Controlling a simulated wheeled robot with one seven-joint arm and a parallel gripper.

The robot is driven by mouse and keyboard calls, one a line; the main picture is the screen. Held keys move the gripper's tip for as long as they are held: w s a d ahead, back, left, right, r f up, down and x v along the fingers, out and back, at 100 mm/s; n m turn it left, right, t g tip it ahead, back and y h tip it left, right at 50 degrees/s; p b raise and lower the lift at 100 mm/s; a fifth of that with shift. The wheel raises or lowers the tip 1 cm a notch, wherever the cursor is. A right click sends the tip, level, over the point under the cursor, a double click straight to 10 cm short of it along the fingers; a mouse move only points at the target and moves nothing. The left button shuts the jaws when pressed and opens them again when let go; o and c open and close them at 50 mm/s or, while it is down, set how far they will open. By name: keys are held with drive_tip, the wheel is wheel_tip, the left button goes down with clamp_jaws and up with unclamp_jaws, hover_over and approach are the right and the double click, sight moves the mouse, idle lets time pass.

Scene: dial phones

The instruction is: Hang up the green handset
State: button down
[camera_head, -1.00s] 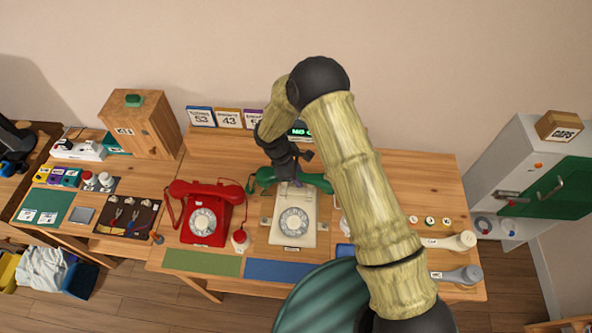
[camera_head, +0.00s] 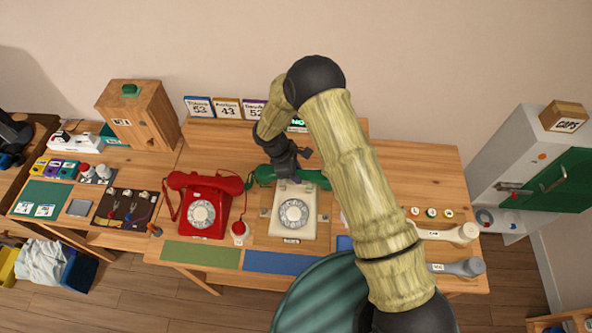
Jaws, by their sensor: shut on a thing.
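The green handset (camera_head: 314,178) lies across the top of the cream dial phone (camera_head: 293,214), at or just above its cradle; I cannot tell whether it rests there. Its left end shows beside my gripper (camera_head: 287,177), and its right end runs toward my arm. My gripper points down at the handset's middle and is shut on it; the fingertips are mostly hidden by the wrist. The red phone (camera_head: 203,210) stands to the left with its red handset (camera_head: 205,182) on top.
A cream handset (camera_head: 447,233) and a grey handset (camera_head: 458,267) lie at the table's right. Number cards (camera_head: 227,108) stand at the back. A green mat (camera_head: 201,254) and a blue mat (camera_head: 283,263) lie in front. My arm hides the table right of the cream phone.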

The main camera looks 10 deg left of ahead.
drive_tip(key=shift+f+b, duration=0.3)
drive_tip(key=shift+f, duration=0.5)
drive_tip(key=shift+w, duration=0.1)
drive_tip(key=shift+b, duration=0.45)
idle(1.1)
drive_tip(key=shift+f+b, duration=0.8)
drive_tip(key=shift+f, duration=0.25)
idle(0.4)
drive_tip(key=c, duration=1)
unclamp_jaws()
drive_tip(key=shift+r, duration=0.1)
